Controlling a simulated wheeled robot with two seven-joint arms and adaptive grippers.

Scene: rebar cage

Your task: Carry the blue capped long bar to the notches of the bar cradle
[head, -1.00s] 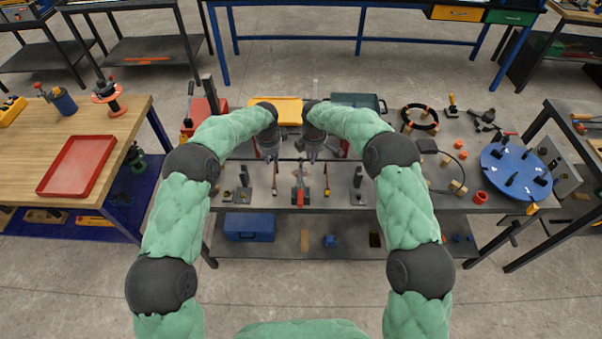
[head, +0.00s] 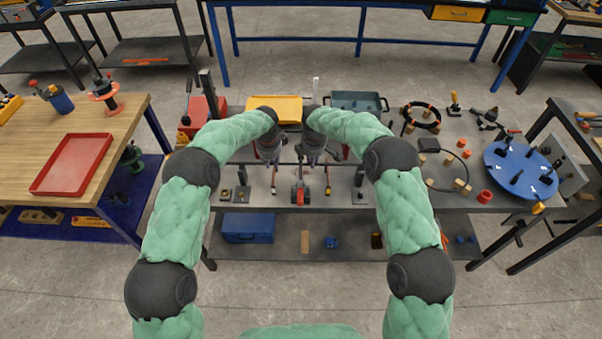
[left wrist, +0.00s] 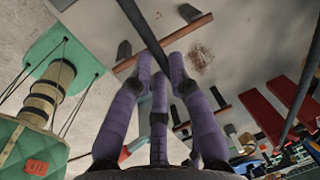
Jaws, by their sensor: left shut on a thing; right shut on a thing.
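A thin dark long bar (head: 290,163) runs left to right in the head view, across the front part of the grey workbench. My left gripper (head: 270,158) and my right gripper (head: 312,158) are both shut on it near its middle. In the left wrist view my left gripper's purple fingers (left wrist: 160,75) close around the dark bar (left wrist: 143,32). No blue cap is clear in either view. Two dark upright stands, the left one (head: 243,177) and the right one (head: 359,178), look like the bar cradle. Their notches are too small to make out, as is the bar's height over them.
Small tools, including a dark one with a red end (head: 300,192), lie between the stands. A yellow tray (head: 274,108) and a grey-green tray (head: 358,100) stand behind the grippers.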

